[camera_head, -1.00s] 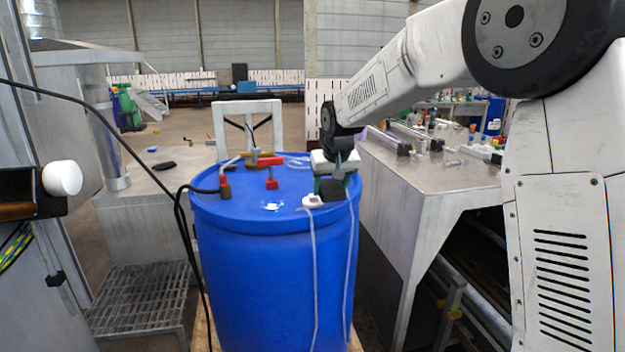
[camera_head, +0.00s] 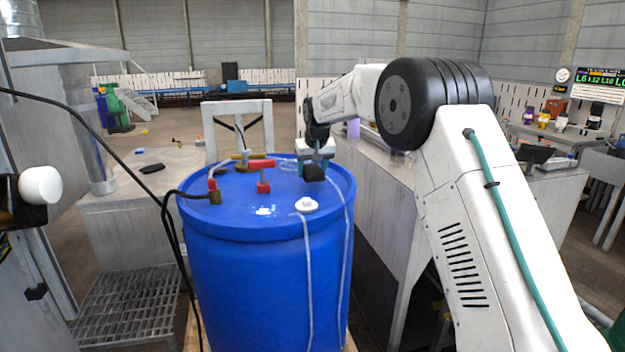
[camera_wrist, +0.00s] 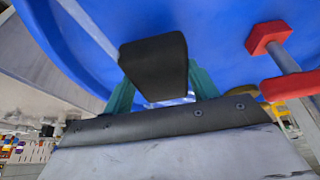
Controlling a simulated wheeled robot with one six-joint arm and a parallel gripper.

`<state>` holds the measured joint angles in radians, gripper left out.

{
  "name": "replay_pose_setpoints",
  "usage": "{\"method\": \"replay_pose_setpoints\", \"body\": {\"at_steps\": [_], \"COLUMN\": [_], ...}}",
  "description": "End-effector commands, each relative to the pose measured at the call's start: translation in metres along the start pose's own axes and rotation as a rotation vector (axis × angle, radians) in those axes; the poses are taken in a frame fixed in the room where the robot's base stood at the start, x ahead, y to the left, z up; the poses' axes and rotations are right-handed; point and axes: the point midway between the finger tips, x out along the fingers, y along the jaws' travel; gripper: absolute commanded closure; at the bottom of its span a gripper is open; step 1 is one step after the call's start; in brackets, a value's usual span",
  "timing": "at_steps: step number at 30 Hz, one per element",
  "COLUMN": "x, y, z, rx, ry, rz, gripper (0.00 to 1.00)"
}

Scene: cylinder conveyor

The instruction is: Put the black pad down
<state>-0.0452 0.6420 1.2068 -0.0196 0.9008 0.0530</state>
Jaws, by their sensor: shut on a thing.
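My gripper (camera_head: 315,162) is shut on the black pad (camera_head: 313,172) over the back right part of the blue drum's lid (camera_head: 235,208). In the wrist view the black pad (camera_wrist: 155,66) sits between the two teal fingers, with the blue lid behind it. I cannot tell whether the pad touches the lid. The fingertips are largely hidden behind the pad.
A red-handled valve (camera_head: 262,174) stands on the lid left of my gripper. A white disc (camera_head: 306,204) with a thin tube lies nearer the front rim. A black cable (camera_head: 165,215) hangs at left. A metal bench (camera_head: 385,185) stands right of the drum.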

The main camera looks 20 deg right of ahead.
Motion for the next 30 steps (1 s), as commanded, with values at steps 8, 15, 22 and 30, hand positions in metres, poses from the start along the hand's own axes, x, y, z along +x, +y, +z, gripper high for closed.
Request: {"method": "replay_pose_setpoints", "body": {"at_steps": [8, 15, 22, 30], "x": [0.026, 0.035, 0.038, 0.038], "y": [0.002, 0.002, 0.002, 0.002], "z": [0.004, 0.007, 0.008, 0.009], "rx": [0.002, 0.002, 0.002, 0.002], "ry": [-0.002, 0.001, 0.000, 0.000], "rz": [0.001, 0.001, 0.001, 0.001], "gripper": [0.63, 0.63, 0.33, 0.20]}}
